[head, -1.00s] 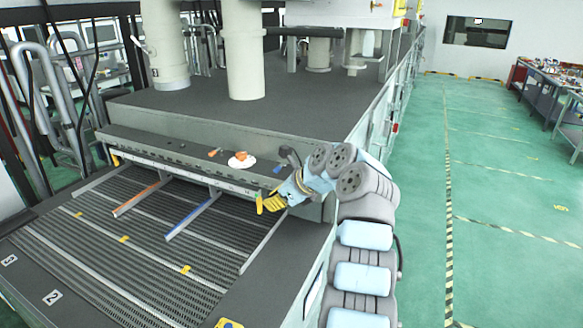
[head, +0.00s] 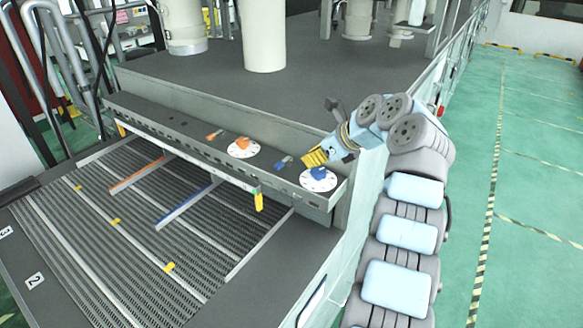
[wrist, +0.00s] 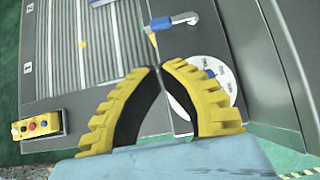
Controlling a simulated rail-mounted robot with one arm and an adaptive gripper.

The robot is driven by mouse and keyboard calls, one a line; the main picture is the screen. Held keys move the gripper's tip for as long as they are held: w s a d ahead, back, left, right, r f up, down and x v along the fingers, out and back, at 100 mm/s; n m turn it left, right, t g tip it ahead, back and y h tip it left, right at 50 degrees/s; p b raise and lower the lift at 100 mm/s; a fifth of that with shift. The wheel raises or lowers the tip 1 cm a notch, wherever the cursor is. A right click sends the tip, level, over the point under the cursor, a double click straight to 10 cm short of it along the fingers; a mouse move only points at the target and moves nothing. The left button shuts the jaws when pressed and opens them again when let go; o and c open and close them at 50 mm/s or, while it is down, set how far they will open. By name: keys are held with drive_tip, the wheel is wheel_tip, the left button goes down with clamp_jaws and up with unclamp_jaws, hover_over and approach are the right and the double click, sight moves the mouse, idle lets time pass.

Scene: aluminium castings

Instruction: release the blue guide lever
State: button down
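The blue guide lever (head: 284,162) is a small blue handle with a metal end on the grey ledge. It also shows in the wrist view (wrist: 186,18), beyond my fingertips. My gripper (head: 308,159), with yellow ribbed fingers, is above the ledge, just right of the lever and by a white dial with a blue knob (head: 318,174). In the wrist view its fingertips (wrist: 160,67) come together with nothing seen between them. The right finger hides part of that dial (wrist: 218,72). The lever is apart from my fingers.
An orange lever (head: 214,135) and a white dial with an orange knob (head: 243,148) sit further left on the ledge. An orange rail (head: 137,174) and a blue rail (head: 188,207) lie over the ribbed conveyor. A yellow button box (wrist: 38,125) shows in the wrist view.

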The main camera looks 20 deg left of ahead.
sight(284, 165)
drive_tip(key=shift+a, duration=0.1)
drive_tip(key=p+x, duration=0.1)
drive_tip(key=x, duration=0.8)
drive_tip(key=shift+a+f+p, duration=0.15)
drive_tip(key=shift+f+p, duration=0.25)
drive_tip(key=shift+w+r, duration=0.1)
